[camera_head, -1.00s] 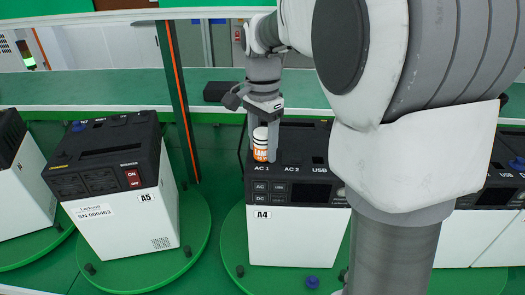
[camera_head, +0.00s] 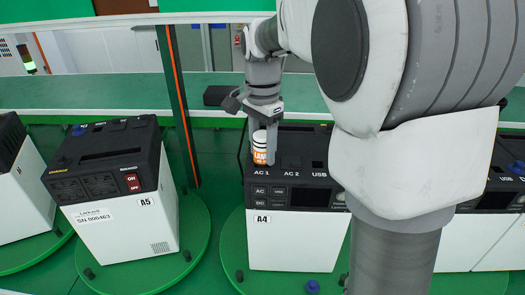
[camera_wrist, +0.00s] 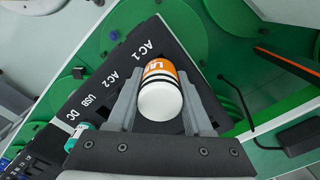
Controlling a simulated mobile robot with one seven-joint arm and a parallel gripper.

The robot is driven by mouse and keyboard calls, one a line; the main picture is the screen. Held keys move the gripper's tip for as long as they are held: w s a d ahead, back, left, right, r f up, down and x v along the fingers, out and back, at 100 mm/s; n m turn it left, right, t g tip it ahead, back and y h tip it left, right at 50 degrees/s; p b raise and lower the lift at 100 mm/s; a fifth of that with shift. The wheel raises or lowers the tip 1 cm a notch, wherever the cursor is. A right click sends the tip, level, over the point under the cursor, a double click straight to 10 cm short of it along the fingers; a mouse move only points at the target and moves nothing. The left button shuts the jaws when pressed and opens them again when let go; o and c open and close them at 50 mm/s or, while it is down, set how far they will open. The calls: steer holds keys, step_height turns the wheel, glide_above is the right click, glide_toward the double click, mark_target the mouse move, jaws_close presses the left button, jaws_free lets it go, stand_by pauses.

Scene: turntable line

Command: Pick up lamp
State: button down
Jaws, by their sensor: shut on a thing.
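The lamp (camera_head: 259,148) is a small cylinder with a white top, dark rings and an orange label. It stands at the AC 1 spot on top of the power unit marked A4 (camera_head: 296,242). My gripper (camera_head: 263,155) points down at it from above, with the fingers on both sides of the lamp. In the wrist view the lamp (camera_wrist: 160,96) sits between the two grey fingers of my gripper (camera_wrist: 160,105), which are shut on it. I cannot tell whether its base touches the unit; the lower end is partly hidden.
A second unit marked A5 (camera_head: 110,190) stands on a green turntable (camera_head: 195,230) at left. More units stand at the far left and right. A green shelf (camera_head: 100,93) runs behind, with a dark box (camera_head: 217,95) on it. A green post (camera_head: 178,110) rises left of my gripper.

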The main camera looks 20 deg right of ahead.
mark_target(263, 134)
step_height(263, 134, up, 4)
steer(key=shift+f, duration=0.1)
steer(key=s+d+r, duration=0.1)
steer(key=d+r, duration=0.6)
steer(key=d, duration=0.4)
steer(key=shift+s+d, duration=0.3)
steer(key=shift+s, duration=0.1)
